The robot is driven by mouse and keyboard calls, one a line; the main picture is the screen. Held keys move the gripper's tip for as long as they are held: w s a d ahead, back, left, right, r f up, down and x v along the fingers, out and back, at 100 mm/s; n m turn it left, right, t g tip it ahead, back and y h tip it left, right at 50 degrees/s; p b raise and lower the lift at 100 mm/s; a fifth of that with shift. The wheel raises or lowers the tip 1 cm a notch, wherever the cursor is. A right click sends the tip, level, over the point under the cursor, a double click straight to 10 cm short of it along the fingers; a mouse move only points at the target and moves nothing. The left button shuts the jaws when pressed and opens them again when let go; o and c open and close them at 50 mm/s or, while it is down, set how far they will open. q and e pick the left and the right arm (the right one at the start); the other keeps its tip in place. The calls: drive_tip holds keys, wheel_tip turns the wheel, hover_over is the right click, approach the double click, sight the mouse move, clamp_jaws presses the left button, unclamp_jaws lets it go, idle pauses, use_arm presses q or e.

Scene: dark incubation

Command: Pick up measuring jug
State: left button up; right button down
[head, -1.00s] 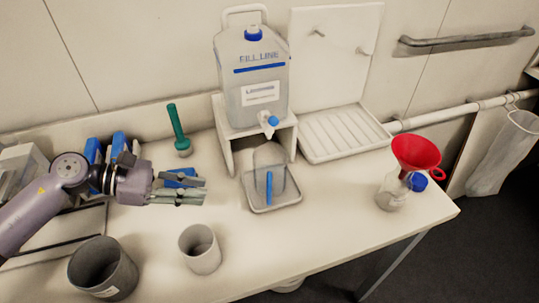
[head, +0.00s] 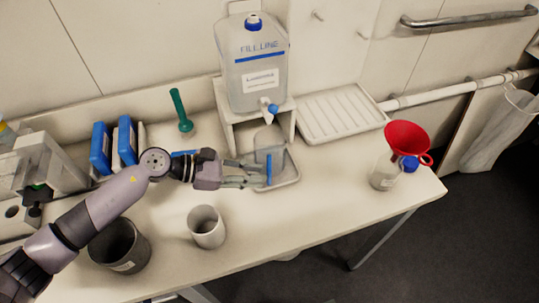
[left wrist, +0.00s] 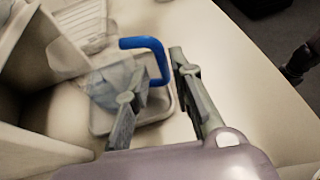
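The measuring jug (head: 268,141) is clear with a blue handle. It stands in a small grey tray (head: 291,173) below the tap of the water container. In the left wrist view the jug (left wrist: 112,84) is partly hidden behind a finger, and its blue handle (left wrist: 155,48) shows between the finger lines. My left gripper (head: 261,175) is open, with its fingertips at the handle. In the left wrist view the gripper (left wrist: 152,76) has its two fingers apart on either side of the handle; I cannot tell whether they touch it. My right gripper is not in view.
The water container (head: 252,75) stands on a white stand (head: 234,129) just behind the jug. A drain tray (head: 340,113) lies to the right. A beige cup (head: 206,228) and dark pot (head: 121,246) stand in front.

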sight(269, 176)
use_arm(q)
drive_tip(key=p+x, duration=0.2)
drive_tip(key=x, duration=0.1)
drive_tip(key=shift+s+d, duration=0.1)
drive_tip(key=shift+d, duration=0.35)
drive_tip(key=shift+d+f, duration=0.25)
drive_tip(key=shift+d, duration=0.1)
clamp_jaws()
